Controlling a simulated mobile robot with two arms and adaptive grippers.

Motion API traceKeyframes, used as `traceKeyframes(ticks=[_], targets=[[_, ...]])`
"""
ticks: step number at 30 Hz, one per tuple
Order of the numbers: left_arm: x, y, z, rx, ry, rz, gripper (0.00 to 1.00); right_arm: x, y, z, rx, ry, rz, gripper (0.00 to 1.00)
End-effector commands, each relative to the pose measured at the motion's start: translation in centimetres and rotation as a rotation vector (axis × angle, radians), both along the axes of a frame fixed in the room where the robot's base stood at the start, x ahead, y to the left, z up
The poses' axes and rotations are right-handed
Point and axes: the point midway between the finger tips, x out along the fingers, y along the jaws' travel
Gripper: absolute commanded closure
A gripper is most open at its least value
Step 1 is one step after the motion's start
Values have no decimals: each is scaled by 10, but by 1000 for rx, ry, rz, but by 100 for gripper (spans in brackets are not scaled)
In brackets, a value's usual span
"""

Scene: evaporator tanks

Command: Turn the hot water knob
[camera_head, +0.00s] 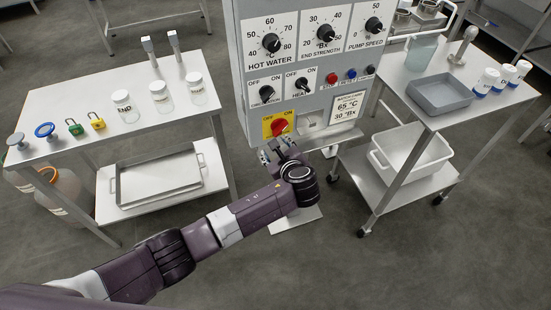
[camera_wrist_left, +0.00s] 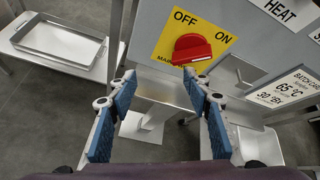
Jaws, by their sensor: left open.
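The hot water knob (camera_head: 271,42) is a black dial with a white pointer at the upper left of the grey control panel (camera_head: 246,83) in the head view. My left gripper (camera_head: 274,149) is low in front of the panel, well below that knob. In the left wrist view, the open fingers of my left gripper (camera_wrist_left: 160,112) point toward a red rotary switch (camera_wrist_left: 191,49) on a yellow plate marked OFF and ON. Nothing is between the fingers. The hot water knob is outside the left wrist view. My right gripper is not in view.
Other black knobs (camera_head: 326,38) and small buttons (camera_head: 351,74) share the panel. A left table (camera_head: 80,150) holds jars and padlocks. A right cart (camera_head: 420,117) holds a grey tray (camera_head: 440,92) and bottles. Floor in front is clear.

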Motion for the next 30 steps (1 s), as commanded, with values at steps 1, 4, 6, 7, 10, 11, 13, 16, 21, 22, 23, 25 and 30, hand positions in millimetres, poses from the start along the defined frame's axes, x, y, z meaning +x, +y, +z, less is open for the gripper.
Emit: traceKeyframes(ticks=[1, 4, 6, 7, 10, 11, 13, 16, 21, 22, 23, 25, 30], targets=[[-2, 2, -11, -16, 12, 8, 54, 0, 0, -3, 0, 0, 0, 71], [-5, 4, -23, -41, 27, 21, 54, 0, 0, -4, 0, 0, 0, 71], [-6, 6, -28, -55, 32, 26, 54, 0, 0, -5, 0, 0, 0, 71], [-6, 6, -30, -59, 35, 28, 54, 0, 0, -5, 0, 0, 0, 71], [-8, 7, -34, -69, 40, 32, 54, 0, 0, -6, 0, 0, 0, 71], [-8, 7, -34, -70, 41, 33, 54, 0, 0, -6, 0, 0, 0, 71], [-8, 7, -35, -72, 41, 35, 54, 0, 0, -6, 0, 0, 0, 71], [-8, 7, -35, -72, 41, 35, 54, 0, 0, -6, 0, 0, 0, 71], [-8, 7, -35, -71, 42, 34, 54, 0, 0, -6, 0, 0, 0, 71], [-8, 7, -35, -71, 41, 35, 54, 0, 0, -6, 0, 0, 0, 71], [-8, 7, -35, -71, 40, 34, 54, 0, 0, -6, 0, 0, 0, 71], [-8, 7, -35, -71, 40, 34, 54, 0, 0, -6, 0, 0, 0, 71], [-15, 13, -56, -111, 70, 59, 54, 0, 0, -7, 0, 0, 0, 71]])
